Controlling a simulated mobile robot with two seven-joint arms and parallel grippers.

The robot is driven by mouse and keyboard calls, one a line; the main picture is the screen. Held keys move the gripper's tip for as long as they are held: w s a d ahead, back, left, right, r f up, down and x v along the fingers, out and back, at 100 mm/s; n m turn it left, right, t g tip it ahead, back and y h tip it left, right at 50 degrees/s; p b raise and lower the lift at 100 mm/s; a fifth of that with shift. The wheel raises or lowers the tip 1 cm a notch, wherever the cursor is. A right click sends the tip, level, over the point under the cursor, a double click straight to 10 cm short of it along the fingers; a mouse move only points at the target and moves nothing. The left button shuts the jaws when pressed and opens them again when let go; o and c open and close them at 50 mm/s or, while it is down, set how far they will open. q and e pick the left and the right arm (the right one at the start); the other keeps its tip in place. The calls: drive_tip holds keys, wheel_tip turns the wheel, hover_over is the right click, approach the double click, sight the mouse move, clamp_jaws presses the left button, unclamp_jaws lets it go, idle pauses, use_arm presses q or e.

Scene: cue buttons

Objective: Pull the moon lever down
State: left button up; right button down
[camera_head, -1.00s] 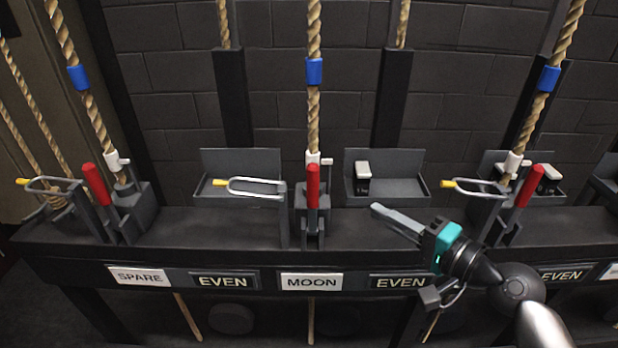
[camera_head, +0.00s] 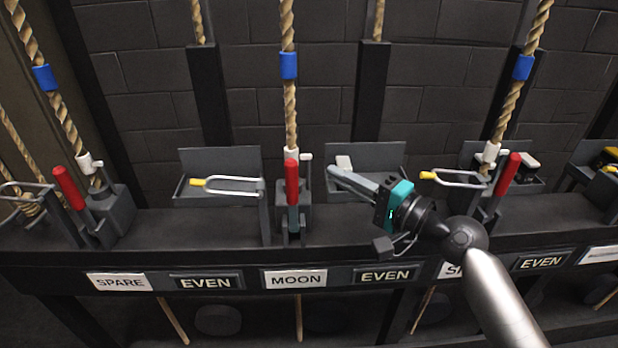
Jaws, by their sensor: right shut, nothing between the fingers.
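The moon lever (camera_head: 292,182) has a red handle and stands upright in its dark block, in the middle of the view, above the white MOON label (camera_head: 296,279). A rope (camera_head: 290,115) with a blue band (camera_head: 289,65) rises behind it. My right gripper (camera_head: 333,172) is shut and empty, its fingers pointing left. Its fingertips are a little to the right of the red handle and look apart from it. My left gripper is not in view.
A silver U-shaped bar with a yellow tip (camera_head: 228,185) is left of the moon lever. Another red lever (camera_head: 68,188) stands over the SPARE label (camera_head: 119,282), and one more (camera_head: 508,174) stands at the right. Grey trays (camera_head: 390,153) line the back.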

sight(293, 199)
use_arm(q)
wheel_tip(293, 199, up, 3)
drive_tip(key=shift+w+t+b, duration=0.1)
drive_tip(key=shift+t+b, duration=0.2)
drive_tip(key=shift+b, duration=0.2)
use_arm(e)
drive_tip(key=a, duration=0.5)
drive_tip(key=shift+w+a, duration=0.15)
drive_tip(key=shift+a, duration=0.15)
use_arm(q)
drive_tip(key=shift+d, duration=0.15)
use_arm(e)
drive_tip(key=shift+a, duration=0.1)
